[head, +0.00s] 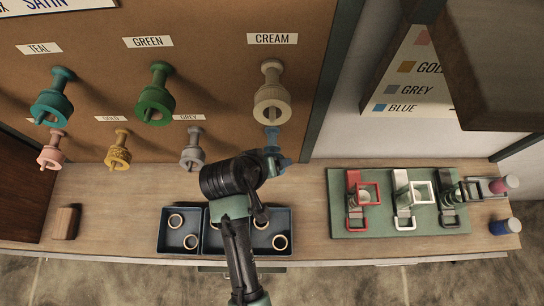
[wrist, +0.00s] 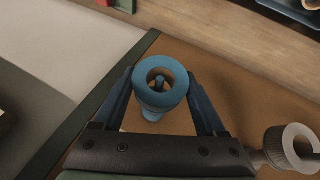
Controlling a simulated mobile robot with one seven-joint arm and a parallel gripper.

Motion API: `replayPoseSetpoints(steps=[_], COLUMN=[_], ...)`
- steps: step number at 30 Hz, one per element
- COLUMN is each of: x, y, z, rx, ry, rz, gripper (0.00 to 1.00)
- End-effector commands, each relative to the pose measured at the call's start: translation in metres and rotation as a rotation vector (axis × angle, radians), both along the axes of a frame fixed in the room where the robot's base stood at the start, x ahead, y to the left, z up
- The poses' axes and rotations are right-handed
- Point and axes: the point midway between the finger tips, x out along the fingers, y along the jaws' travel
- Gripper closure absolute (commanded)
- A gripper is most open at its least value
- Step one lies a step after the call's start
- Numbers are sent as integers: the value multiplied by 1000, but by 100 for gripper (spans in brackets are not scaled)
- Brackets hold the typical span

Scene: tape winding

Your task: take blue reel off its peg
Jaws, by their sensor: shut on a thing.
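The blue reel (wrist: 149,75) sits between the two fingers of my gripper (wrist: 160,88) in the wrist view, with a finger on each side of it. A peg tip shows inside the reel's hole, so the reel is around its peg. In the head view the blue reel (head: 271,135) shows partly at the board, below the cream reel (head: 271,105). My gripper (head: 279,160) is shut on it there, and my wrist hides the lower part of the reel.
Teal (head: 51,100), green (head: 154,102), pink (head: 52,153), gold (head: 118,156) and grey (head: 192,156) reels hang on the board. Dark trays (head: 172,248) with rings lie on the bench. A green mat (head: 375,216) with clamp-like fixtures lies at right.

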Motion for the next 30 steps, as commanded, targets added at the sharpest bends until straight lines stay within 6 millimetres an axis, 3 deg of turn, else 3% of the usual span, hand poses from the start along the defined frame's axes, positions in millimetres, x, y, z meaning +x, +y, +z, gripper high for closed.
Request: replayPoseSetpoints(steps=[18, 24, 30], x=[-124, -149, -153], y=[0, 0, 1], z=[-3, -2, -4], rx=[1, 1, 1], ry=[2, 1, -3], rz=[2, 1, -7], gripper=[80, 80, 80])
